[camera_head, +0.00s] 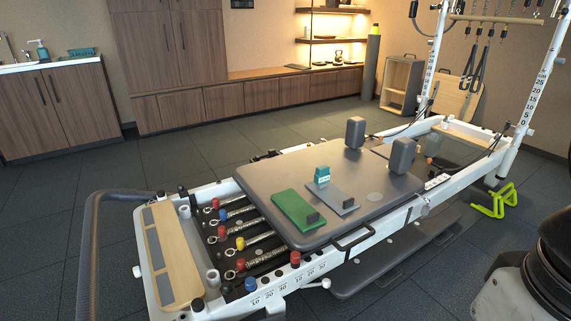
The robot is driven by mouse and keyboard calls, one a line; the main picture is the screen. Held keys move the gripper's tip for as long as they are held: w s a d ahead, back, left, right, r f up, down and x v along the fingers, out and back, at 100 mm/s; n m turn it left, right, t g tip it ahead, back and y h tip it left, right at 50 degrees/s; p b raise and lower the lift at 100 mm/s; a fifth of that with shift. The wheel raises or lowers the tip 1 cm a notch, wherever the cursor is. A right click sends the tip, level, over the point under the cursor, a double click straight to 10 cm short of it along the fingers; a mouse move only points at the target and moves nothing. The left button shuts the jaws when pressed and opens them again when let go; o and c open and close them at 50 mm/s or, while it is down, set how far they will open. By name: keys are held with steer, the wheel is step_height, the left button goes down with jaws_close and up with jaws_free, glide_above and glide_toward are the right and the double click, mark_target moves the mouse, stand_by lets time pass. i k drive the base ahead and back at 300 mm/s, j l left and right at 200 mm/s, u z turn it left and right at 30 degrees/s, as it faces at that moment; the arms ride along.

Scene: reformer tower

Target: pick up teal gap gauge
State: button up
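A small teal block with a pale band, which looks like the teal gap gauge (322,172), stands upright on the dark padded carriage (262,184) of the reformer. It is at the far left end of a grey plate (334,194); I cannot tell whether it rests on the plate or just behind it. A green plate (291,205) with a dark block at its near end lies to the left of the grey plate. My gripper is not in view; only part of my own body shows at the lower right.
Two dark shoulder pads (354,133) (401,156) stand on the carriage behind and to the right of the gauge. Springs with coloured knobs (240,243) lie at its left. A curved dark rail (88,240) rises at the left front. Lime green handles (495,203) stand on the floor.

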mark_target(322, 174)
steer(key=i+l+u, duration=0.1)
steer(key=i+l, duration=0.3)
steer(key=i+l+u, duration=0.1)
steer(key=i+l, duration=0.3)
steer(key=i+l+u, duration=0.1)
steer(key=i+l, duration=0.25)
steer(key=l, duration=0.2)
steer(key=i+l, duration=0.4)
steer(key=i+l+u, duration=0.15)
steer(key=i+l, duration=0.2)
steer(key=l, duration=0.25)
